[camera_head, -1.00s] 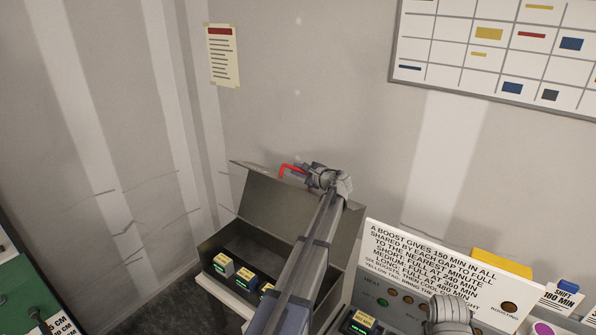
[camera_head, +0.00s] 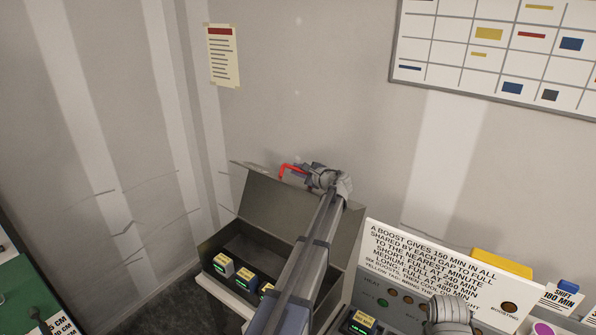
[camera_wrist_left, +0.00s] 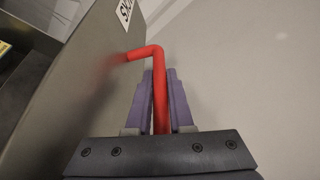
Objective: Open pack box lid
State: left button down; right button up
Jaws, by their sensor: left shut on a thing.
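The pack box (camera_head: 212,248) is a dark grey box at the lower middle of the head view. Its lid (camera_head: 262,203) stands raised, tilted up at the back, so the inside shows. A red handle (camera_head: 286,168) sits at the lid's top edge. My left gripper (camera_head: 305,172) is at that handle. In the left wrist view, the gripper's purple fingers (camera_wrist_left: 160,100) are shut on the red handle (camera_wrist_left: 148,54), beside the lid's face (camera_wrist_left: 85,85). My left arm hides the right part of the box. The grey joint at the lower right may be my right arm; its gripper does not show.
Several packs with yellow labels (camera_head: 223,265) stand in the box. A sign panel (camera_head: 440,265) and a yellow block (camera_head: 502,262) are to the right. A wall stands close behind the lid. A green surface (camera_head: 15,290) is at the lower left.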

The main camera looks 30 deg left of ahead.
pick_arm(q)
jog(key=shift+s, duration=0.15)
jog(key=s+r+n+t+b, duration=0.1)
jog(key=s+n, duration=0.1)
jog(key=s, duration=0.9)
jog(key=shift+s+a+y, duration=0.3)
jog(key=shift+s+a, duration=0.05)
jog(key=shift+a, duration=0.1)
jog(key=c, duration=0.8)
grip_release()
jog(key=p+v, duration=0.1)
jog(key=v, duration=0.6)
jog(key=shift+s+d, duration=0.2)
jog(key=shift+d, duration=0.15)
